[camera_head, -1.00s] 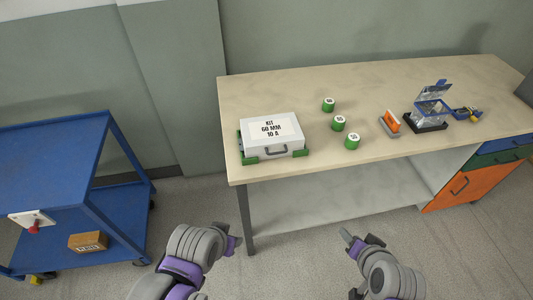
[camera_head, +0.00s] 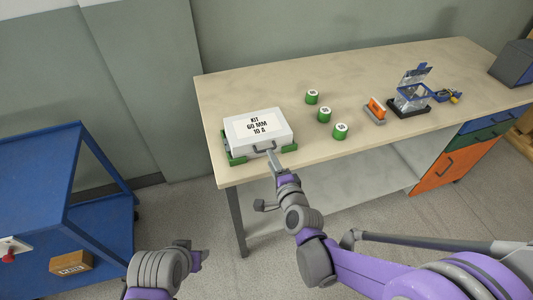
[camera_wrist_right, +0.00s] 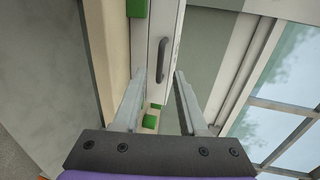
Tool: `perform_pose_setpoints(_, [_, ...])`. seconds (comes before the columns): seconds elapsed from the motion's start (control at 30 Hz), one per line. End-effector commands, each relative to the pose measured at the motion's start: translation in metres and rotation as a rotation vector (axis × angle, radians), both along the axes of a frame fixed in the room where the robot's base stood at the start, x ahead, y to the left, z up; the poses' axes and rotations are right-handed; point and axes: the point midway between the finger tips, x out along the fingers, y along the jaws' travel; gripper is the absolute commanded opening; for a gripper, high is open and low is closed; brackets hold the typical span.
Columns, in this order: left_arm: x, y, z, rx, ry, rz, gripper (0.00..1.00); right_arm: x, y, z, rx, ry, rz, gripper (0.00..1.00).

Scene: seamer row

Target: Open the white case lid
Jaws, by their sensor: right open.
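The white case (camera_head: 257,132) stands shut near the left front corner of the bench, with a label reading "KIT 60 MM 10 A" on its lid. Green blocks (camera_head: 236,160) sit at its lower corners. Its dark grey handle (camera_head: 264,149) is on the front side and also shows in the right wrist view (camera_wrist_right: 163,60). My right gripper (camera_head: 273,158) is at the front of the case, close to the handle. In the right wrist view the fingers (camera_wrist_right: 161,100) are open, with the handle ahead between them and nothing gripped. My left gripper (camera_head: 198,258) is low in front of the bench; its jaws are unclear.
Several green cylinders, among them one (camera_head: 324,115), stand right of the case on the bench (camera_head: 370,75). An orange item in a grey holder (camera_head: 375,111) and a clear blue-framed box (camera_head: 412,95) are farther right. A blue cart (camera_head: 45,180) stands at left.

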Motion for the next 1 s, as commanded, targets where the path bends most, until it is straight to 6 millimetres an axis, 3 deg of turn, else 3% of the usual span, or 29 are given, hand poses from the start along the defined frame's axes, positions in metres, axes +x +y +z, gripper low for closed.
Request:
perform_pose_setpoints(0.1, [0.000, 0.000, -0.001, 0.000, 0.000, 0.000, 0.50, 0.020, 0.007, -0.005, -0.001, 0.000, 0.000, 0.42])
perform_pose_setpoints(0.3, [0.000, 0.000, -0.001, 0.000, 0.000, 0.000, 0.50, 0.039, 0.013, -0.009, -0.001, 0.000, 0.000, 0.42])
perform_pose_setpoints(0.63, [0.000, 0.000, -0.001, 0.000, 0.000, 0.000, 0.50, 0.043, 0.014, -0.010, -0.002, 0.000, 0.000, 0.42])
perform_pose_setpoints(0.67, [0.000, 0.000, -0.001, 0.000, 0.000, 0.000, 0.50, 0.043, 0.014, -0.010, -0.002, 0.000, 0.000, 0.40])
perform_pose_setpoints(0.9, [0.000, 0.000, -0.001, 0.000, 0.000, 0.000, 0.50, 0.043, 0.014, -0.010, -0.002, 0.000, 0.000, 0.00])
perform_pose_setpoints(1.0, [0.000, 0.000, -0.001, 0.000, 0.000, 0.000, 0.50, 0.043, 0.014, -0.010, -0.002, 0.000, 0.000, 0.00])
